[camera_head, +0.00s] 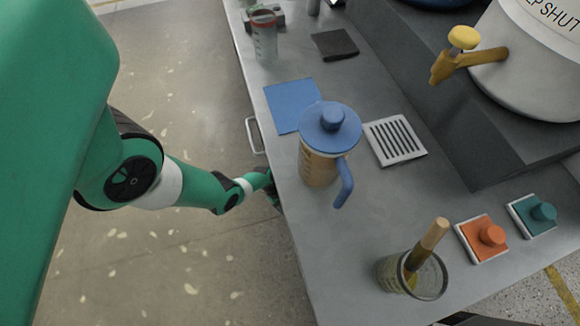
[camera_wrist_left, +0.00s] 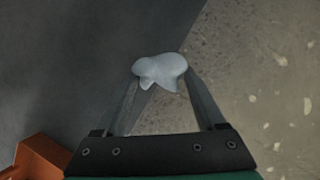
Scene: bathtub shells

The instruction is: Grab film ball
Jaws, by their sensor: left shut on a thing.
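The film ball (camera_wrist_left: 160,72) is a crumpled whitish lump in the left wrist view. My left gripper (camera_wrist_left: 162,85) is shut on it, with the ball between its two fingertips. In the head view my left arm comes in from the left and its end (camera_head: 274,188) is beside the table's left edge, low and partly hidden by the tabletop. The ball does not show in the head view. My right gripper is in neither view.
The grey table (camera_head: 300,235) holds a blue-lidded pitcher (camera_head: 318,165), a glass with a wooden-handled tool (camera_head: 390,275), a blue square (camera_head: 290,103), a slotted white plate (camera_head: 395,140), orange (camera_head: 483,238) and teal (camera_head: 533,214) button blocks. A drawer handle (camera_head: 252,135) juts from the left side.

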